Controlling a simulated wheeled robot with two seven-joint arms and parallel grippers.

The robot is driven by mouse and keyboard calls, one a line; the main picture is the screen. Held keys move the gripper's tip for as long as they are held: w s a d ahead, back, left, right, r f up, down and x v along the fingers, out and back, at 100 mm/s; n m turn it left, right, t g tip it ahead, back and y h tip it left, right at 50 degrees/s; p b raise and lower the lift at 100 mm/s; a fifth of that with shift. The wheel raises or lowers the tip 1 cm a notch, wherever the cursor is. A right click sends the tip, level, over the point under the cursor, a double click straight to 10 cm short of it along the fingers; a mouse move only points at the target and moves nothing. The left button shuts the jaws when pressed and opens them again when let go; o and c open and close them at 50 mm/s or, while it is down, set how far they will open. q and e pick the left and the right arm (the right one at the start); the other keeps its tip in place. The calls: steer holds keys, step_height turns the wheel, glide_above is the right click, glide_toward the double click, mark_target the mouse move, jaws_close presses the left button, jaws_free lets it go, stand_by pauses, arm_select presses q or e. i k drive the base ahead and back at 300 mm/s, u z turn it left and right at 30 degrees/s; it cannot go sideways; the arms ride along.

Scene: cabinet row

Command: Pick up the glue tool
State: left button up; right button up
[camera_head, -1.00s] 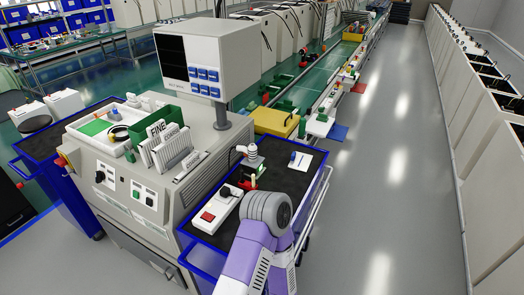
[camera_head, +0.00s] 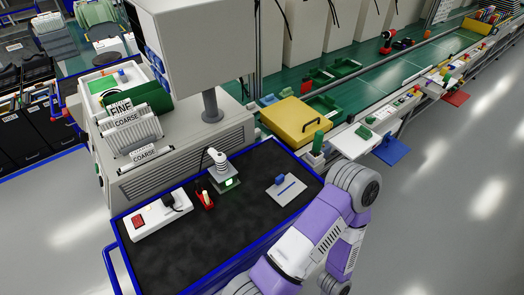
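A blue-rimmed cart with a black top (camera_head: 200,250) stands in front of me. A white and grey upright tool on a small base with a green light (camera_head: 220,170) stands near its middle. A small red item (camera_head: 205,200) is just left of it. A pale plate with a blue piece and a thin blue strip (camera_head: 288,188) lies at the right. I cannot tell for sure which of these is the glue tool. My purple arm comes in from the lower right, over the cart's right edge. Neither gripper shows.
A white power strip with a red switch (camera_head: 160,215) and black plug lies on the cart's left side. A grey machine with a large monitor (camera_head: 195,40) stands behind. A yellow case (camera_head: 295,121) and a conveyor line lie beyond. Bare black surface shows at the cart's front.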

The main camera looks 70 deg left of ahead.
mark_target(223, 170)
steer(key=i, duration=1.2)
steer(key=u, duration=2.15)
